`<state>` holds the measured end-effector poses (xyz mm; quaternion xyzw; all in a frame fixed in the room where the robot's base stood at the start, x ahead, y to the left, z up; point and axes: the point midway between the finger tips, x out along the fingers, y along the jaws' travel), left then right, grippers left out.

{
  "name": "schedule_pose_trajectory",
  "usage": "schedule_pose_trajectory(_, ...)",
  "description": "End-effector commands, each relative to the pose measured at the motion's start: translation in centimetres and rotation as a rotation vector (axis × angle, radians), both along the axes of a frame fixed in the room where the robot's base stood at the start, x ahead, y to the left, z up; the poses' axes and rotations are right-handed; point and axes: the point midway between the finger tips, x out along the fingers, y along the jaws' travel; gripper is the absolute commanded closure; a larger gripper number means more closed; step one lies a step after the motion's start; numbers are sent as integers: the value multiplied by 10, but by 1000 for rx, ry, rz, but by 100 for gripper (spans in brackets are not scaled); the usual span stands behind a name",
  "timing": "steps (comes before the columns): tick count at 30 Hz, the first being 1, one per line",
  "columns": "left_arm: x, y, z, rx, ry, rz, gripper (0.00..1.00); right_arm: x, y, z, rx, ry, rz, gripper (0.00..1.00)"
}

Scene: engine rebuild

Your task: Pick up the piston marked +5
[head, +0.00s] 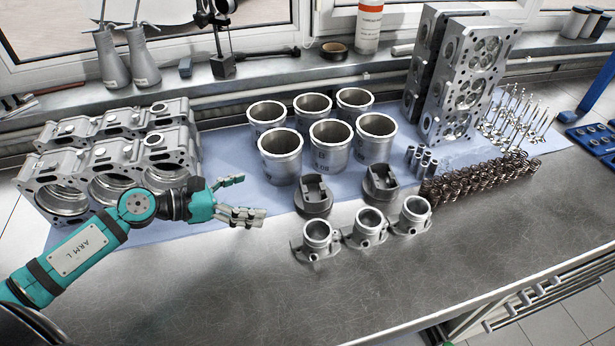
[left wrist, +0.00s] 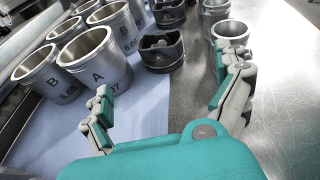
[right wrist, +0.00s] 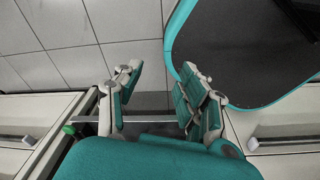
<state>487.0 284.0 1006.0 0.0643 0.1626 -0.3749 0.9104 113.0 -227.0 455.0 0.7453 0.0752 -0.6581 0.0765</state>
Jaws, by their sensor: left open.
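Two dark grey pistons stand on the bench, a left one (head: 313,197) and a right one (head: 380,185), in front of the cylinder liners. In the left wrist view they show at the top middle, a nearer piston (left wrist: 161,52) and a farther one (left wrist: 168,13). I cannot read a +5 mark on either. My left gripper (head: 251,196) is open and empty, to the left of the left piston and apart from it. In the left wrist view its spread fingers (left wrist: 164,78) point toward the pistons. My right gripper (right wrist: 162,70) is open and empty over the floor, out of the head view.
Several cylinder liners (head: 280,160) stand behind the pistons, close to the left gripper. Small ringed housings (head: 318,236) sit in front. Engine blocks (head: 70,205) lie left. Springs (head: 470,182) and cylinder heads (head: 468,85) are right. The front of the bench (head: 230,290) is clear.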

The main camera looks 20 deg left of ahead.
Motion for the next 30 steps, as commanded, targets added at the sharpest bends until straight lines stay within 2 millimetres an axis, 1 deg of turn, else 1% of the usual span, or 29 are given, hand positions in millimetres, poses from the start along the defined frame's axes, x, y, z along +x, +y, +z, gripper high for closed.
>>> schedule_pose_trajectory(1,1,-2,0,-2,1,1,0,-7,-3,1,-4,9,0,60)
schedule_pose_trajectory(5,13,-13,-2,-5,-2,1,0,-23,-7,9,-10,34,-2,60)
schedule_pose_trajectory(9,35,-34,-10,-6,-4,1,0,-37,-11,21,-15,56,-2,60)
schedule_pose_trajectory(11,44,-42,-15,-7,-2,2,0,-40,-12,27,-17,60,-1,60)
schedule_pose_trajectory(14,58,-57,-23,-6,-1,1,0,-39,-13,34,-18,58,-2,60)
schedule_pose_trajectory(18,73,-72,-34,-5,0,2,0,-31,-12,41,-17,44,-2,60)
schedule_pose_trajectory(24,82,-81,-41,-1,0,0,0,-16,-11,44,-14,22,0,60)
schedule_pose_trajectory(26,86,-84,-41,-3,1,1,0,-16,-11,48,-13,21,0,60)
schedule_pose_trajectory(30,101,-98,-45,-5,1,1,0,-18,-9,60,-12,25,0,60)
